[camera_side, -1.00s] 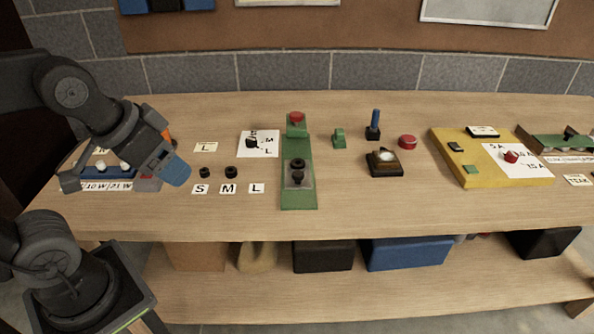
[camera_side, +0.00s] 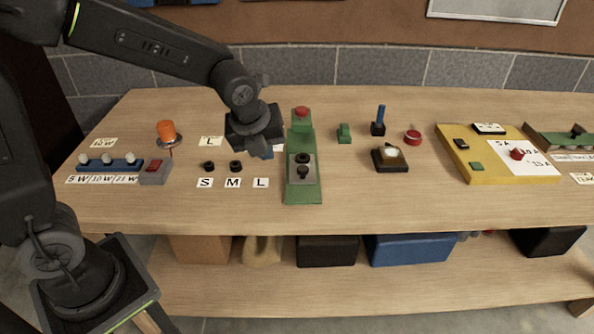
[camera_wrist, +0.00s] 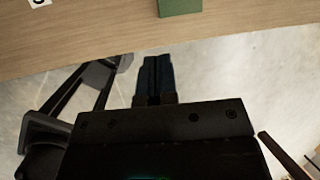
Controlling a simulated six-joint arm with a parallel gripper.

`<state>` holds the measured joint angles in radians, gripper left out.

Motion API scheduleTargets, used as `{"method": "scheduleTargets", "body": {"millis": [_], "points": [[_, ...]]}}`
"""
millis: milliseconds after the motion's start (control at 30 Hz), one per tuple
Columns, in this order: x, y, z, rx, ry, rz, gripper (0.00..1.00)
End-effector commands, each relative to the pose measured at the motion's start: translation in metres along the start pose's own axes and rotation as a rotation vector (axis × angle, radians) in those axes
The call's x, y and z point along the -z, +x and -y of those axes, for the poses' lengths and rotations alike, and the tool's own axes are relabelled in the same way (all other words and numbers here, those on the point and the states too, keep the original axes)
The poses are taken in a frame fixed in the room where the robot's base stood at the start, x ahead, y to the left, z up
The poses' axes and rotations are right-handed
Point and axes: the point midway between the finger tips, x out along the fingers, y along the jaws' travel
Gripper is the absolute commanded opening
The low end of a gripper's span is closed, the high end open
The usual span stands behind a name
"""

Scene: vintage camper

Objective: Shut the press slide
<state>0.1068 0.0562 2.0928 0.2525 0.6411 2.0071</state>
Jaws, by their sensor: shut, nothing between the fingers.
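The press is a long green base (camera_side: 305,195) in the middle of the bench, with a red button (camera_side: 302,112) at its far end. A grey slide plate (camera_side: 311,172) with a black knob (camera_side: 302,171) sits on its nearer half, apart from the button end. My gripper (camera_side: 268,154) is shut and empty, in the air left of the press, pointing down. In the wrist view my shut fingers (camera_wrist: 155,75) show over the floor, and a green end (camera_wrist: 181,8), seemingly of the press base, shows at the top edge.
Two black rings (camera_side: 236,166) and S, M, L cards (camera_side: 233,183) lie left of the press. An orange knob (camera_side: 167,131) stands farther left. A small green block (camera_side: 344,133) and a dark box (camera_side: 390,158) stand to the right. Bare bench lies in front.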

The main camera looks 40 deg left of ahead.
Motion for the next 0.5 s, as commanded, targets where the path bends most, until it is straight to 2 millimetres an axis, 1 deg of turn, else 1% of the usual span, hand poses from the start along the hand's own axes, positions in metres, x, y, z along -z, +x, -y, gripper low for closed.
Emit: {"method": "scheduleTargets", "body": {"millis": [33, 100, 200, 333, 433, 500], "points": [[0.000, 0.013, 0.006, -0.009, 0.116, -0.004, 0.00], [0.000, 0.026, 0.012, -0.015, 0.266, -0.006, 0.00], [0.000, 0.039, 0.018, -0.019, 0.418, -0.009, 0.00], [0.000, 0.047, 0.021, -0.021, 0.511, -0.010, 0.00], [0.000, 0.054, 0.021, -0.022, 0.524, -0.011, 0.00], [0.000, 0.062, 0.021, -0.023, 0.523, -0.012, 0.00]]}}
